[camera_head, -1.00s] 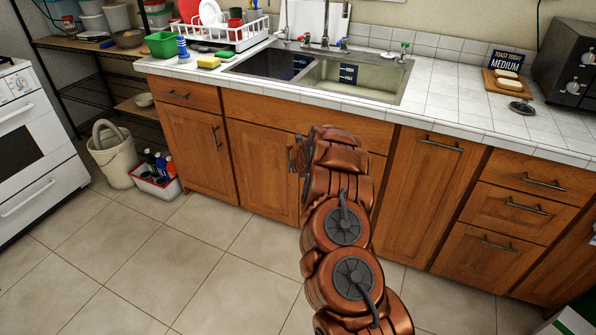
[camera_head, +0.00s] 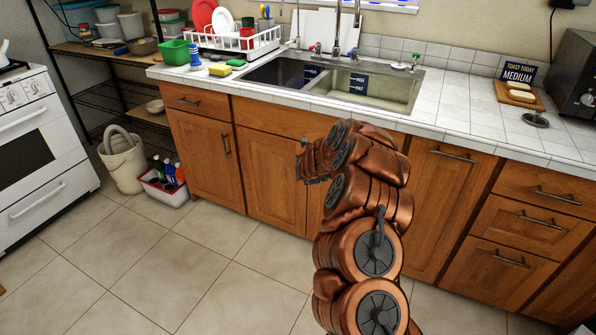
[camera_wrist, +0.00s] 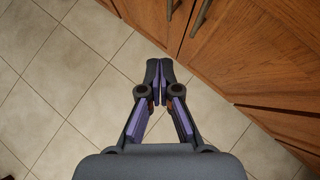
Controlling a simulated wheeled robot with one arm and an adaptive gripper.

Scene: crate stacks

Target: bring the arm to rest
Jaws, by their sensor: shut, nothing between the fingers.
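My gripper (camera_wrist: 159,68) points down over the tiled floor in the wrist view, its two dark fingertips together with nothing between them. The fingertips show close to the lower edge of a wooden cabinet door in that view; I cannot tell the exact gap. In the head view my copper-coloured arm rises from the bottom and is folded in front of the sink cabinet (camera_head: 272,190). The gripper (camera_head: 303,163) is only partly seen there, small and dark, at the arm's left end.
The counter (camera_head: 455,100) with the sink (camera_head: 372,84) runs behind the arm. Drawers (camera_head: 530,225) stand to the right. A white stove (camera_head: 40,150), a cream bucket (camera_head: 122,165) and a bottle caddy (camera_head: 165,190) stand left. The floor (camera_head: 190,270) between is clear.

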